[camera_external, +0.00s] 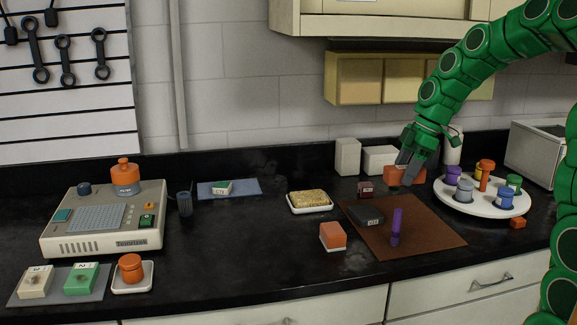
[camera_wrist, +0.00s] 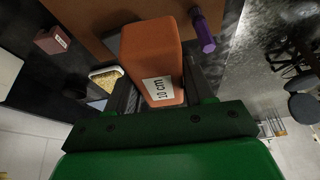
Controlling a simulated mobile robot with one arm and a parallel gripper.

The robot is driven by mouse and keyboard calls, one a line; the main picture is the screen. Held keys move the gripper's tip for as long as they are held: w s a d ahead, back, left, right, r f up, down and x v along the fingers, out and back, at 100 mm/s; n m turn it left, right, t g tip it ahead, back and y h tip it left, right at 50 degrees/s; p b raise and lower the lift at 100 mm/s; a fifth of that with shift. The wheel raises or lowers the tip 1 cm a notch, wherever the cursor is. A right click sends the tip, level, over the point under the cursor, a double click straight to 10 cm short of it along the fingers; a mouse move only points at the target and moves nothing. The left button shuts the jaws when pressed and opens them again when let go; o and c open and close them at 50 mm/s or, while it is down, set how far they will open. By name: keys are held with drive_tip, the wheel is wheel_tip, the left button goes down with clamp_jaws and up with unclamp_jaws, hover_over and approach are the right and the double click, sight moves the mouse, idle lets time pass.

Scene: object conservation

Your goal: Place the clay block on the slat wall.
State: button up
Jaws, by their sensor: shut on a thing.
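My gripper (camera_external: 408,163) is at the right, above the back of the black counter near the white turntable. It is shut on an orange clay block (camera_external: 402,176). In the wrist view the block (camera_wrist: 150,48) sits between the two fingers and bears a white "10 cm" label. The block appears to be held above the counter. The slat wall (camera_external: 75,120) is at the far left, a white panel with dark horizontal grooves, far from my gripper. Dark wrenches hang on its upper part.
A white turntable (camera_external: 464,207) with several coloured weights stands right of the gripper. A brown mat (camera_external: 428,239) holds a dark block and a purple tool (camera_external: 396,226). A beige machine (camera_external: 75,242) with an orange jar stands before the slat wall. Counter between is partly clear.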

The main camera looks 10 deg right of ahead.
drive_tip(key=s+a+n+g, duration=0.1)
drive_tip(key=s+a+n, duration=0.2)
drive_tip(key=a, duration=1.4)
drive_tip(key=s+a+n+g, duration=0.1)
drive_tip(key=s+a+n, duration=0.1)
drive_tip(key=a, duration=1.6)
hover_over(221, 241)
drive_tip(key=d, duration=0.2)
drive_tip(key=shift+w+a+f, duration=0.1)
drive_tip(key=shift+a+f, duration=0.05)
drive_tip(key=shift+f, duration=2.4)
drive_tip(key=shift+w+a+f, duration=0.1)
drive_tip(key=shift+f, duration=2.4)
drive_tip(key=shift+f+n, duration=0.3)
drive_tip(key=shift+f, duration=1.25)
drive_tip(key=shift+f, duration=0.15)
drive_tip(key=o, duration=1.3)
